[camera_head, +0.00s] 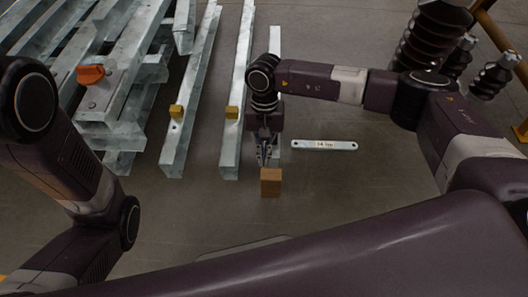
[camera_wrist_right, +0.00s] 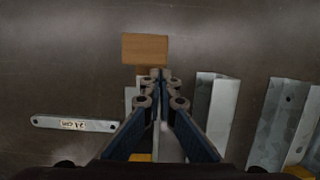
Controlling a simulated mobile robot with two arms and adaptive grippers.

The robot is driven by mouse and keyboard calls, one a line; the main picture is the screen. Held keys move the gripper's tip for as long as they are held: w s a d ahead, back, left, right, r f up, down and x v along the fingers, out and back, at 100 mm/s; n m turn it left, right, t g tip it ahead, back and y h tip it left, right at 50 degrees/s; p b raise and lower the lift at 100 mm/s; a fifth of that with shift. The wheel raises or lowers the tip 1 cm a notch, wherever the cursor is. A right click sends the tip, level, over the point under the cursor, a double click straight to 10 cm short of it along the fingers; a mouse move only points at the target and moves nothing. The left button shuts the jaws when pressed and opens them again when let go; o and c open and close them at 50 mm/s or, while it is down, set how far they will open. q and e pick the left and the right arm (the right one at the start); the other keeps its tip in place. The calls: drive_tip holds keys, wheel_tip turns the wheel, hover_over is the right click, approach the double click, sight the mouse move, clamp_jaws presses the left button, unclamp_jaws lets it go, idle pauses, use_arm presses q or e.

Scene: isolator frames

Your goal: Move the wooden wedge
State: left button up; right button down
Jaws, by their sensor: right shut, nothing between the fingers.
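The wooden wedge (camera_head: 270,182) is a brown block on the floor near the middle of the head view. In the right wrist view it is a flat tan shape (camera_wrist_right: 145,46) just beyond the fingertips. My right gripper (camera_head: 267,162) points down close to the wedge, on its far side in the head view. Its fingertips (camera_wrist_right: 160,74) are together with nothing between them. I cannot tell whether they touch the wedge. My left arm shows at the left, but its gripper is out of view.
Galvanized beams (camera_head: 193,90) lie left of the gripper, two with small yellow blocks (camera_head: 175,111). A flat labelled metal bar (camera_head: 324,145) lies to the right. Stacked steelwork (camera_head: 115,95) with an orange piece (camera_head: 91,74) is at left; dark insulators (camera_head: 432,40) stand back right.

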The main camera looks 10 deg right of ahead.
sight(263, 176)
idle(0.3)
drive_tip(key=s+p, duration=0.1)
drive_tip(key=s+a+p, duration=0.1)
drive_tip(key=s, duration=0.1)
drive_tip(key=shift+s+r, duration=0.1)
drive_tip(key=shift+r, duration=0.05)
drive_tip(key=shift+s+a, duration=0.1)
drive_tip(key=shift+s, duration=0.4)
